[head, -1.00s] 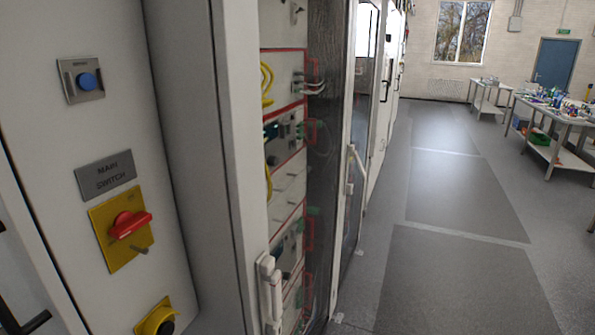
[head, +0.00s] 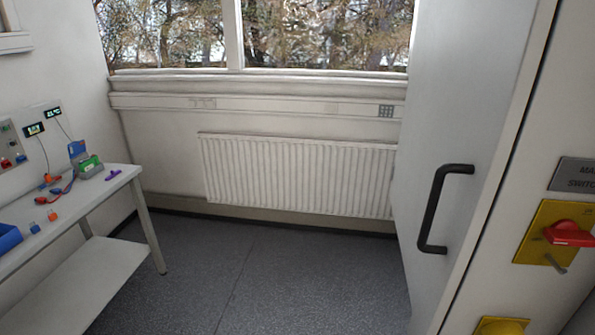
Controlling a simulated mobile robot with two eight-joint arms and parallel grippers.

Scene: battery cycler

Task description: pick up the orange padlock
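Two small orange objects lie on the white workbench (head: 100,197) at the left. One orange object (head: 52,215) is near the bench's front edge, and another orange object (head: 46,181) is further back by some red and blue pieces. Both are too small to tell whether either is the orange padlock. Neither of my grippers is in view.
The bench also holds a blue bin (head: 8,238), a grey-green device (head: 88,165) and a purple item (head: 113,174). A cabinet door with a black handle (head: 437,208) and a red switch (head: 568,234) stand at the right. A radiator (head: 300,175) lines the back wall. The floor (head: 270,275) between is clear.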

